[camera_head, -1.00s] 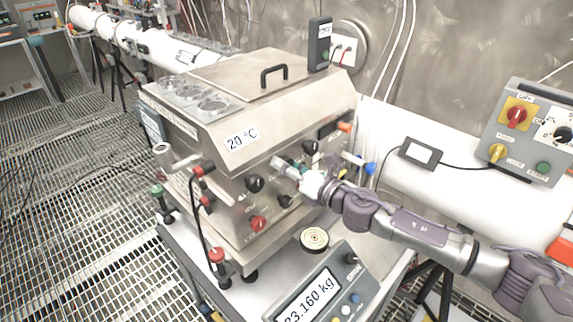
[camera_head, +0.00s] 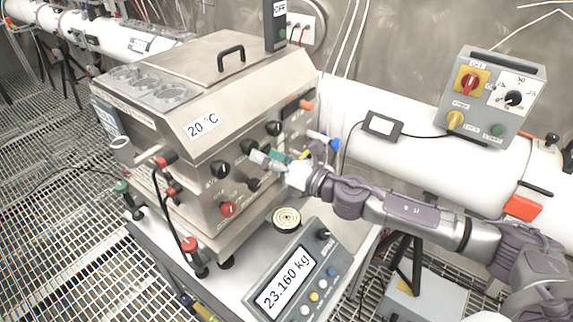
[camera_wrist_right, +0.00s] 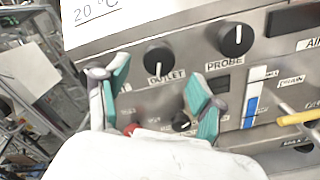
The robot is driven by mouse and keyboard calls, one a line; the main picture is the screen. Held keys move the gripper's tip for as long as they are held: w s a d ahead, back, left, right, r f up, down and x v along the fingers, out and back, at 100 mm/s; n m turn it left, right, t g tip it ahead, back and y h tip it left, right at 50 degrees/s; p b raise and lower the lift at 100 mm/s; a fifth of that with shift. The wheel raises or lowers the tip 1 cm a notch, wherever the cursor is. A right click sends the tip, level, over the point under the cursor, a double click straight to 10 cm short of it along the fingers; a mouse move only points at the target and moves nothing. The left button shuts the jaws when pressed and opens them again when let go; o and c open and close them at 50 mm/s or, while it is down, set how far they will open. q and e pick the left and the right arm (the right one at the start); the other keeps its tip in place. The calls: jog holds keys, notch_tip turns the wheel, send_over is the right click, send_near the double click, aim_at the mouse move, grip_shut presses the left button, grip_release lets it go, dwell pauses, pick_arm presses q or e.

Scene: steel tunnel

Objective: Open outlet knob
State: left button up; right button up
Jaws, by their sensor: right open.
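The outlet knob (camera_wrist_right: 158,57) is a round black knob with a white pointer mark, above the OUTLET label on the steel machine's front panel. It also shows in the head view (camera_head: 248,146), just left of my right gripper (camera_head: 270,158). In the wrist view my right gripper (camera_wrist_right: 155,97) is open, with its teal-padded fingers apart and nothing held between them. The fingers are lower in the picture than the outlet knob, one to each side. A small black knob (camera_wrist_right: 182,122) and a red knob (camera_wrist_right: 130,128) show between and behind them. My left gripper is not in view.
The black probe knob (camera_wrist_right: 235,38) is to the right of the outlet knob. A yellow-handled drain valve (camera_wrist_right: 300,117) sticks out further right. Below the machine is a scale (camera_head: 290,285) reading 23.160 kg. A grey control box (camera_head: 490,100) stands at the right.

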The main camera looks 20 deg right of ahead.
jog(key=v, duration=0.6)
jog(key=shift+s+d, duration=0.2)
jog(key=shift+s, duration=0.15)
